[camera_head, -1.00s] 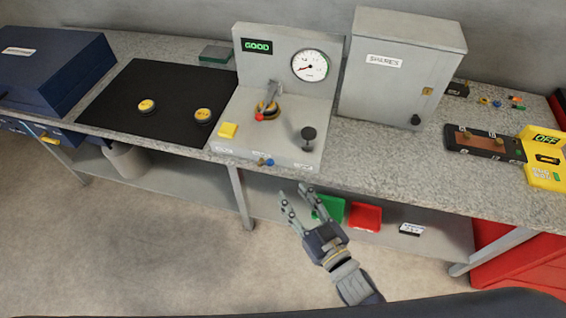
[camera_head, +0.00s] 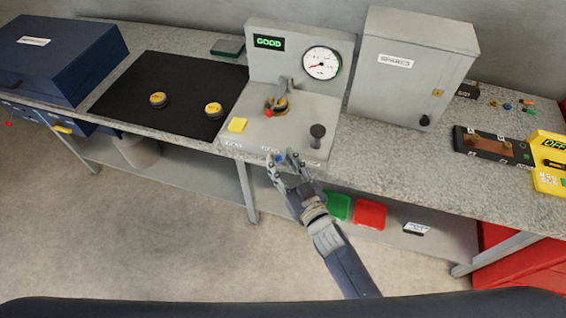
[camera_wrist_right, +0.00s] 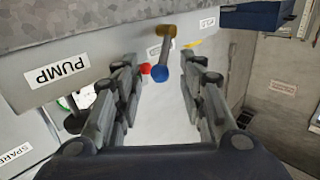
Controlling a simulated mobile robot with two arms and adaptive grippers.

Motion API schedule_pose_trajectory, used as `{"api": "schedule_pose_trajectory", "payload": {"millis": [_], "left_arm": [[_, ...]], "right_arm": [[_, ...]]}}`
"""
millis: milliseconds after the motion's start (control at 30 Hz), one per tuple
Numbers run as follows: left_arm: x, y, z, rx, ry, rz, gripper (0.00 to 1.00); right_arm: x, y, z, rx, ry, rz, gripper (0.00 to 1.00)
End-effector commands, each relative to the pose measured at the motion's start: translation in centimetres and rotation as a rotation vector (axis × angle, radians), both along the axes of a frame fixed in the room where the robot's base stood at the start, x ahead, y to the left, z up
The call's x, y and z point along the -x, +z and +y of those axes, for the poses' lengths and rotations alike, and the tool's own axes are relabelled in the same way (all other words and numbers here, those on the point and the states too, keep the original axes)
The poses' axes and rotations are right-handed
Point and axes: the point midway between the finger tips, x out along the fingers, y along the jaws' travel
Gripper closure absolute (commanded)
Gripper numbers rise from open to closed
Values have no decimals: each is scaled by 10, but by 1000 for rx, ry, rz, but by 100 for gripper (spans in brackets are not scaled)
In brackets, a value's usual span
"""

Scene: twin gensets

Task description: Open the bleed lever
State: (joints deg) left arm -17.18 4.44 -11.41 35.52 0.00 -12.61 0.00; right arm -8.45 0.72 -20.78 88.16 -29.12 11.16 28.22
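My right gripper (camera_head: 281,156) is open, one finger on each side of the ball. In the right wrist view the fingers (camera_wrist_right: 165,88) stand apart from the lever with gaps on both sides. My left gripper is not in view.
The stand carries a red-ended lever (camera_head: 268,113), a yellow button (camera_head: 237,125), a black knob (camera_head: 317,132), a gauge (camera_head: 322,63) and a GOOD display (camera_head: 269,42). A SPARES cabinet (camera_head: 410,80) stands to the right. A black mat (camera_head: 180,85) lies to the left.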

Motion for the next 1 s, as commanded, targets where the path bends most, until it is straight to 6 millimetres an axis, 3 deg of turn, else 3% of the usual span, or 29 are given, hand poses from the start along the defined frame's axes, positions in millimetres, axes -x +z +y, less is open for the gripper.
{"api": "schedule_pose_trajectory", "payload": {"millis": [67, 233, 267, 567, 1000], "left_arm": [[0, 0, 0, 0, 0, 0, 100], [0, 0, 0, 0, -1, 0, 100], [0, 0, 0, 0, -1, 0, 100], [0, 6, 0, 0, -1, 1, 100], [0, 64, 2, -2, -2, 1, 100]], "right_arm": [[0, 0, 0, 0, 0, 0, 62], [0, 0, 0, 0, 0, 0, 99], [0, 0, 0, 0, 0, 0, 100], [0, 3, 0, 12, 0, 5, 100], [-3, 18, 9, 212, 0, 71, 100]]}}
